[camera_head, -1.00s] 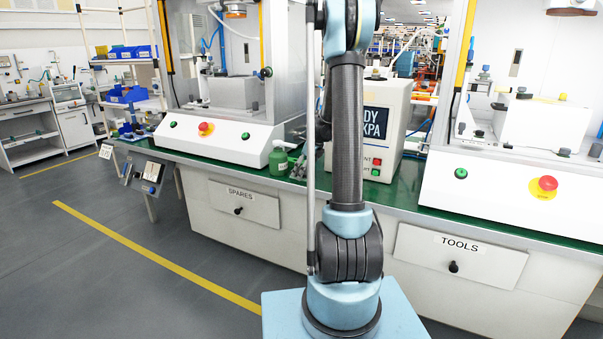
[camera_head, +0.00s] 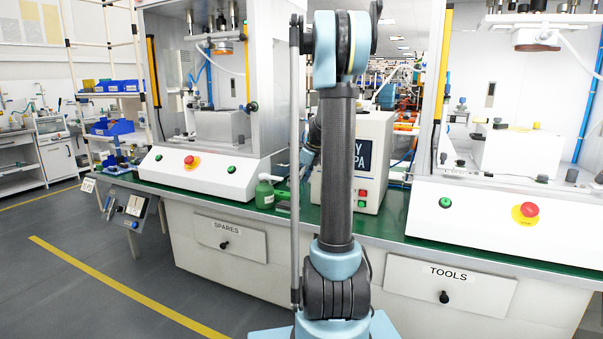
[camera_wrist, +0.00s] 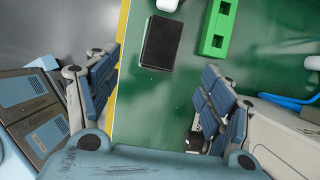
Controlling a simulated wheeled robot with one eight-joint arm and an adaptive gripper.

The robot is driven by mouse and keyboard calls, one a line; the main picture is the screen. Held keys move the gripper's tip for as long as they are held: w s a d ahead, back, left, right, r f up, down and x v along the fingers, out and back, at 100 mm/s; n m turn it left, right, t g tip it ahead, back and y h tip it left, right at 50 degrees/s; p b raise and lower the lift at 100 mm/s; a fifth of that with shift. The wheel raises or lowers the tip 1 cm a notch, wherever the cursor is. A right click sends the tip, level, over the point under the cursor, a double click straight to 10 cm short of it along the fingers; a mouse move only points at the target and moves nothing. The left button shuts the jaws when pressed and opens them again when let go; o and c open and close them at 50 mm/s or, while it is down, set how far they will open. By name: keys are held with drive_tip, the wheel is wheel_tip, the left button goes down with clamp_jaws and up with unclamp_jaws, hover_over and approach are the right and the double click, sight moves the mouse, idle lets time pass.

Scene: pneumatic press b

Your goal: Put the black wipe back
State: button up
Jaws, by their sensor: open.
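A flat black rectangle, which looks like the black wipe (camera_wrist: 160,43), lies on the green bench top (camera_wrist: 150,105) near its yellow-marked edge in the wrist view. My gripper (camera_wrist: 160,72) is open, with its two blue-grey fingers wide apart. The black piece sits beyond and between the fingertips, and nothing is held. The height of the fingers above the bench is hard to tell.
A green block with square holes (camera_wrist: 217,28) lies right of the black piece. A white object (camera_wrist: 168,4) is cut off at the top. A green bottle (camera_head: 265,193) stands near a white box (camera_head: 372,185). White presses with red buttons (camera_head: 190,161) stand either side.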

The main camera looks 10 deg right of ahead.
drive_tip(key=v, duration=0.5)
drive_tip(key=s+a+n, duration=0.4)
drive_tip(key=s+n, duration=0.3)
drive_tip(key=s, duration=0.5)
drive_tip(key=s+f+n+h, duration=0.1)
drive_tip(key=s+f+n, duration=0.3)
drive_tip(key=s, duration=0.5)
drive_tip(key=s+a+f+n+h, duration=0.1)
drive_tip(key=s+f+n, duration=0.4)
drive_tip(key=s+n, duration=0.3)
drive_tip(key=s+f+n+h, duration=0.1)
drive_tip(key=s+f+n, duration=0.3)
drive_tip(key=s, duration=0.7)
drive_tip(key=n, duration=0.2)
drive_tip(key=shift+s+a+f+n+g, duration=0.2)
drive_tip(key=shift+a+n+g, duration=0.1)
drive_tip(key=shift+n, duration=0.1)
